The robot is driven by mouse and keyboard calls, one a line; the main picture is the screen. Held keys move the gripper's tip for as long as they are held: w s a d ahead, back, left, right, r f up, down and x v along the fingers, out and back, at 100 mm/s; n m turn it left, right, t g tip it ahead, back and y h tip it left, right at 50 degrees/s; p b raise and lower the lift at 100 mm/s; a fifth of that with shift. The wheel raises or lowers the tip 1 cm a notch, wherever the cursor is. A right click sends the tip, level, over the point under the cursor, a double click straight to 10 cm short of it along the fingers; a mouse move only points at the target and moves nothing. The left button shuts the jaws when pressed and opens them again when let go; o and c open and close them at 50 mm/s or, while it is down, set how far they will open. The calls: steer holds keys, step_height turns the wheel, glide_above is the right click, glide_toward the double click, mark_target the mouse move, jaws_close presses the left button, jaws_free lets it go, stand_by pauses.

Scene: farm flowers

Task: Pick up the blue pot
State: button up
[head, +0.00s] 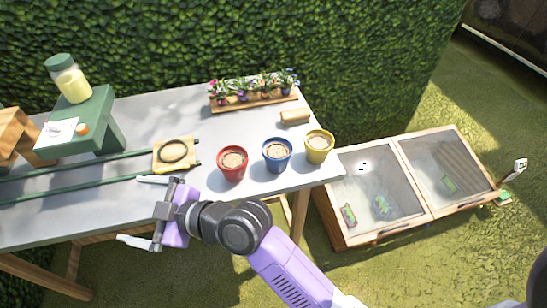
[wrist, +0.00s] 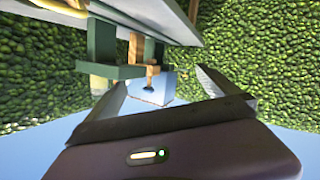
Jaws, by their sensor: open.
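The blue pot (head: 277,155) stands upright on the grey table near its front edge, filled with something pale brown. It is between a red pot (head: 232,163) on its left and a yellow pot (head: 318,147) on its right. My gripper (head: 137,210) is open and empty at the table's front edge, well to the left of the blue pot. Its fingers point left, away from the pots. In the wrist view my open fingers (wrist: 160,88) show with nothing between them, and no blue pot can be made out there.
The grey table (head: 90,217) carries a wooden square with a ring (head: 173,153) on green rails, a green stand (head: 87,125) with a jar, a flower planter (head: 252,92) and a small wooden block (head: 295,117). A cold frame (head: 410,232) stands on the grass at right. A hedge closes the back.

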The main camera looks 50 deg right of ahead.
steer(key=w+d+r+n+g, duration=0.2)
steer(key=w+d+n+g, duration=0.15)
steer(key=w+n, duration=0.2)
steer(key=n+g+h+p, duration=0.2)
steer(key=n+g+h, duration=0.5)
steer(key=n+g, duration=0.35)
glide_toward(277, 150)
steer(key=s+a+r, duration=0.2)
steer(key=s+a, duration=0.1)
steer(key=shift+w+d+f+p, duration=0.1)
steer(key=shift+f+p, duration=0.25)
steer(key=shift+f, duration=1.6)
steer(key=shift+d+f+p, duration=0.1)
steer(key=shift+f+p, duration=0.25)
steer(key=shift+f, duration=1.65)
steer(key=shift+c, duration=0.2)
steer(key=c, duration=1.6)
steer(key=shift+r, duration=0.1)
steer(key=shift+c, duration=0.2)
